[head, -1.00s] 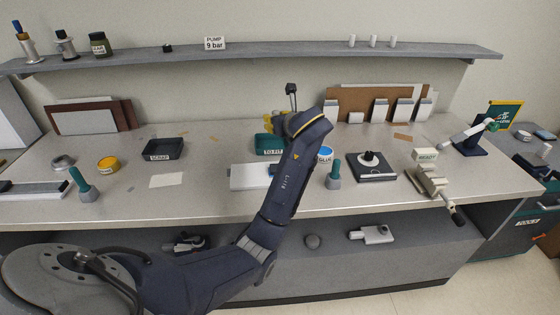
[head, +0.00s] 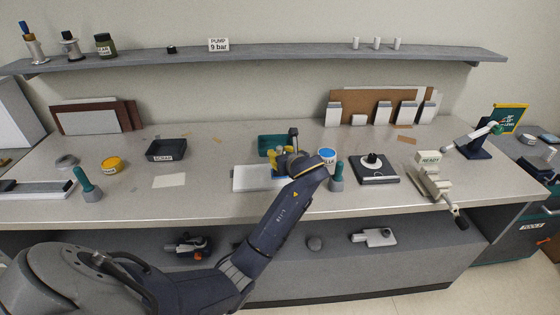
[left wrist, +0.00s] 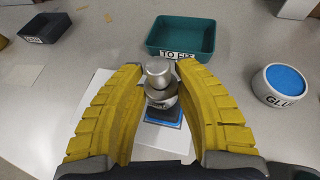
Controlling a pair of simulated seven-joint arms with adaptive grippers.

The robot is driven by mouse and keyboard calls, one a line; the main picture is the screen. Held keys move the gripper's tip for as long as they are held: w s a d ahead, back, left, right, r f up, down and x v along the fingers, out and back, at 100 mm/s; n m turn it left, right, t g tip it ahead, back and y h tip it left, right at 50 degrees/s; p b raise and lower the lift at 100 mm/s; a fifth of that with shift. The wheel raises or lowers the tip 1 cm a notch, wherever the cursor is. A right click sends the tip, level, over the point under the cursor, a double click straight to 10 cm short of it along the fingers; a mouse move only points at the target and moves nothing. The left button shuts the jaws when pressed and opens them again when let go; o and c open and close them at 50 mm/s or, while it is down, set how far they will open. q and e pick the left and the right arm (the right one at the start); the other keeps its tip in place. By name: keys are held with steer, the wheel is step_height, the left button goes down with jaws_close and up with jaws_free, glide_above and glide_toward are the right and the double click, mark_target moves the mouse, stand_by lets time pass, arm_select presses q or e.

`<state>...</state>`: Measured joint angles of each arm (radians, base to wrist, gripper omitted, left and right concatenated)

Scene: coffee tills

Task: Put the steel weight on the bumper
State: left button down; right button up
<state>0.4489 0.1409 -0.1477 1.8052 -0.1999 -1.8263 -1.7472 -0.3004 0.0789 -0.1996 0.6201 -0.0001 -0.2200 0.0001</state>
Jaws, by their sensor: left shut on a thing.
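The steel weight (left wrist: 158,70) is a silver knobbed piece in the left wrist view. My left gripper (left wrist: 160,92) is shut on it with both yellow fingers. The gripper also shows in the head view (head: 279,164), over the white board. Just below the weight is a dark block (left wrist: 165,113) on a blue square, which looks like the bumper. The weight covers part of it, and I cannot tell whether they touch. The blue square lies on the white board (head: 250,178). My right gripper is not in view.
A green "TO FIT" tray (left wrist: 181,37) lies just behind the board. A "GLUE" tub (left wrist: 284,84) stands to the right, near a green-handled tool (head: 337,178). A black "SCRAP" tray (head: 166,150) is to the left. The table between it and the board is mostly clear.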

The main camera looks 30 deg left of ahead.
arm_select(q)
steer(key=shift+f, duration=1.2)
steer(key=shift+f, duration=0.15)
steer(key=c, duration=1)
jaws_free()
steer(key=shift+o, duration=0.2)
steer(key=shift+d, duration=0.1)
steer(key=v, duration=1.2)
